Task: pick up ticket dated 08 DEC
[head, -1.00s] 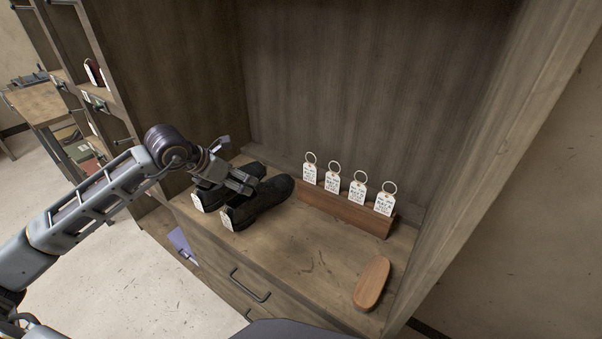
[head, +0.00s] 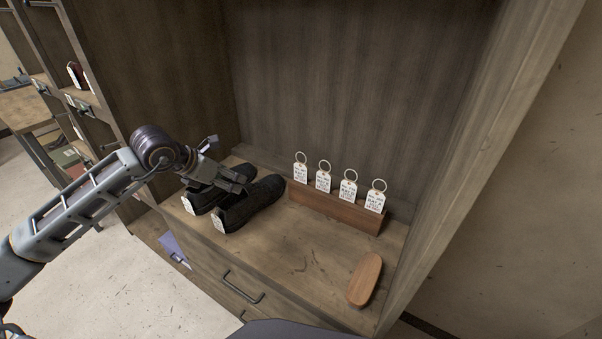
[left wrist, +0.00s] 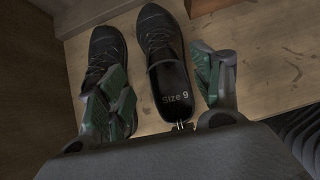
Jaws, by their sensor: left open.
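Several white tickets with metal rings stand in a row in a wooden holder (head: 335,208) at the back of the shelf. In the head view they are a left ticket (head: 301,172), a second (head: 323,180), a third (head: 348,190) and a right one (head: 375,200). Their print is too small to read, so I cannot tell which says 08 DEC. My left gripper (head: 238,180) is over the black shoes, left of the tickets, open and empty. In the left wrist view its fingers (left wrist: 165,90) spread above a shoe marked Size 9 (left wrist: 174,85). My right gripper is not in view.
A pair of black shoes (head: 252,203) with white tags at the heels stands on the left of the shelf. A wooden brush-like block (head: 365,280) lies at the front right. The shelf (head: 300,250) between is bare. Cabinet walls close the back and sides.

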